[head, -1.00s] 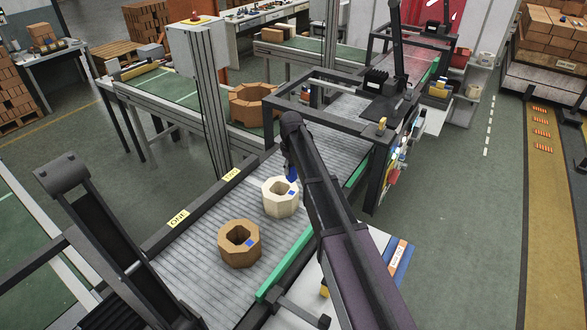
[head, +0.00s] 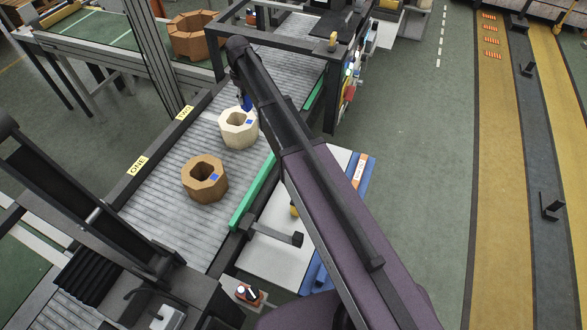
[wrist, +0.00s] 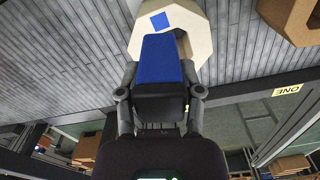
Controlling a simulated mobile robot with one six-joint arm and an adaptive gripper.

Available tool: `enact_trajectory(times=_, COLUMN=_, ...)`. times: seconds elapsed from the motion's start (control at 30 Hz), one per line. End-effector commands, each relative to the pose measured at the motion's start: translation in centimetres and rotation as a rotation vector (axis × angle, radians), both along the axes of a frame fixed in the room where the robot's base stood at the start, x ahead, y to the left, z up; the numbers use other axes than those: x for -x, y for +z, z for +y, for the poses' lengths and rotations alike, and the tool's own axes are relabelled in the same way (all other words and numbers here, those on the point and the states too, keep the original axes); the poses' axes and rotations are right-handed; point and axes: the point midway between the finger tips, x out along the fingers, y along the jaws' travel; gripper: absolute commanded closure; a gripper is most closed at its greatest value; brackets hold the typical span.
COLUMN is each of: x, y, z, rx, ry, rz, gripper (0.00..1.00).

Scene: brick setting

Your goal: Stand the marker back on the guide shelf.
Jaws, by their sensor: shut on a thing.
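The marker is a blue block with a dark lower part (wrist: 160,62). My gripper (wrist: 160,98) is shut on it, one finger on each side, in the wrist view. In the head view only a bit of blue (head: 246,103) shows beside the arm's end, just behind the cream ring; my arm hides most of the gripper. A dark rail with yellow labels ONE (head: 137,166) and TWO (head: 185,113) runs along the conveyor's left side. I cannot tell for sure which part is the guide shelf.
A cream octagonal ring (head: 232,141) and a brown one (head: 204,190), each with a blue patch, sit on the roller conveyor (head: 165,205). A green strip (head: 252,190) edges its right side. A dark frame (head: 329,95) stands over the far end. Free floor lies right.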

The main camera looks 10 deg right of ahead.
Motion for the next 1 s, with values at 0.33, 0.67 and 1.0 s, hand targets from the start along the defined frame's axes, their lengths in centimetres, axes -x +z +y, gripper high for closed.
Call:
enact_trajectory(times=0.33, x=0.0, y=-3.9, z=0.0, rx=0.0, ry=0.0, rz=0.0, gripper=0.82)
enact_trajectory(times=0.67, x=0.0, y=-4.1, z=0.0, rx=0.0, ry=0.0, rz=0.0, gripper=0.82)
enact_trajectory(times=1.0, x=0.0, y=-4.1, z=0.0, rx=0.0, ry=0.0, rz=0.0, gripper=0.82)
